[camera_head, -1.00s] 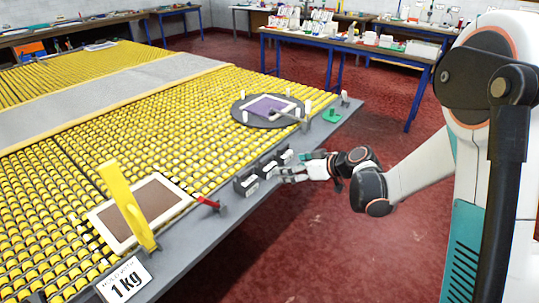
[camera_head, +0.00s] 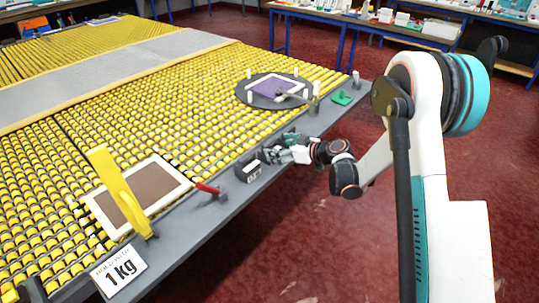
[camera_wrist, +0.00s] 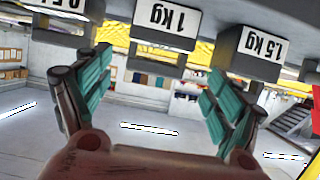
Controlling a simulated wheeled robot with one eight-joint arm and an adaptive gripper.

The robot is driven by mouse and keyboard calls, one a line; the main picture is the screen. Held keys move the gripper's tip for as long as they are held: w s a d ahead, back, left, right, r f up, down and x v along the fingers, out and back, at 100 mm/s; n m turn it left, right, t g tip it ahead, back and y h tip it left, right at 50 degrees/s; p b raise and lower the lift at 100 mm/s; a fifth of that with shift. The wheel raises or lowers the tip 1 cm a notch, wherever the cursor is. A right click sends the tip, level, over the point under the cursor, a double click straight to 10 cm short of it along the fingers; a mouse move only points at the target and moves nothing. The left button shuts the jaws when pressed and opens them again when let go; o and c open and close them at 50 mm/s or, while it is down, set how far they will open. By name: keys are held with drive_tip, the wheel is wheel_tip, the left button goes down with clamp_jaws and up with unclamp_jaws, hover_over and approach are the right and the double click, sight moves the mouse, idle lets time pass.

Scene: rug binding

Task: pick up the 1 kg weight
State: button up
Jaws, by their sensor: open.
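The 1 kg weight (camera_wrist: 163,30) is a dark block with a white label that shows upside down in the wrist view. It lies ahead of my gripper (camera_wrist: 158,75), roughly between the two teal fingers, which are spread open with nothing between them. I see no contact with it. In the head view, my gripper (camera_head: 285,154) is at the table's front edge, beside the dark weights (camera_head: 251,172). It hides part of them, and I cannot read which is which there.
The 1.5 kg weight (camera_wrist: 256,50) is close to my right finger in the wrist view. Another weight (camera_wrist: 58,20) is at upper left.

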sight(271, 145)
drive_tip(key=shift+b+x, duration=1.2)
drive_tip(key=shift+x, duration=1.75)
drive_tip(key=shift+w+d+r, duration=0.1)
drive_tip(key=shift+w+d, duration=0.05)
drive_tip(key=shift+d, duration=0.05)
clamp_jaws()
